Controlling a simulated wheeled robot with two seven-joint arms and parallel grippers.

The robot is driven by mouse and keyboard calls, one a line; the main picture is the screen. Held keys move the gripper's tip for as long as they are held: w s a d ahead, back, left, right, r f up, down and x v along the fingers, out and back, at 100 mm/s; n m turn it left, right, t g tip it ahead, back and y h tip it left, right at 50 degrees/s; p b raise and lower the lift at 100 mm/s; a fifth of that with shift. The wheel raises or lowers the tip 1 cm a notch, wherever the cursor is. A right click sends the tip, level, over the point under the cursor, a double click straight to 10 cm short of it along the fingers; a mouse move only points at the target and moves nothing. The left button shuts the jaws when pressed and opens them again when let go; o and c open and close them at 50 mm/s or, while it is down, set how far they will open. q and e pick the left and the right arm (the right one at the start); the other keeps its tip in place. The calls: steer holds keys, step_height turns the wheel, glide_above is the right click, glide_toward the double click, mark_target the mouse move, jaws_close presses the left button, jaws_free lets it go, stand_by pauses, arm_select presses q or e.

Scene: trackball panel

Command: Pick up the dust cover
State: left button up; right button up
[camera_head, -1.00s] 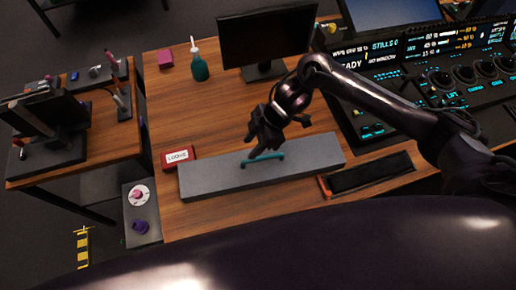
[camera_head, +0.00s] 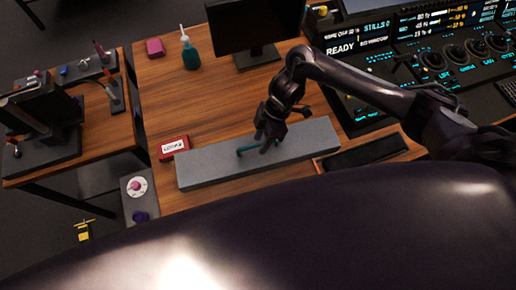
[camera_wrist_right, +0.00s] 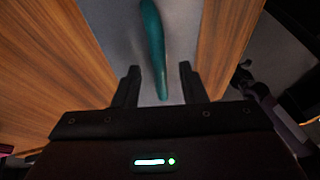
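The dust cover (camera_head: 212,170) is a long grey slab lying on the wooden desk, with a teal bar handle (camera_head: 245,150) on top. My right gripper (camera_head: 267,147) is down at the handle and hides part of it in the head view. In the right wrist view, the gripper (camera_wrist_right: 158,74) is open, one finger on each side of the teal handle (camera_wrist_right: 154,40), with gaps between handle and fingers. Grey cover surface (camera_wrist_right: 118,35) shows beneath. My left gripper is not in view.
A red-edged labelled box (camera_head: 174,147) sits just left of the cover. A dark tray (camera_head: 362,154) lies to its right. A monitor (camera_head: 255,28), a green bottle (camera_head: 190,56) and a lit control panel (camera_head: 450,50) stand behind. Bare desk (camera_head: 200,105) lies behind the cover.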

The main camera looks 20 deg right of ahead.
jaws_close()
stand_by(0.5)
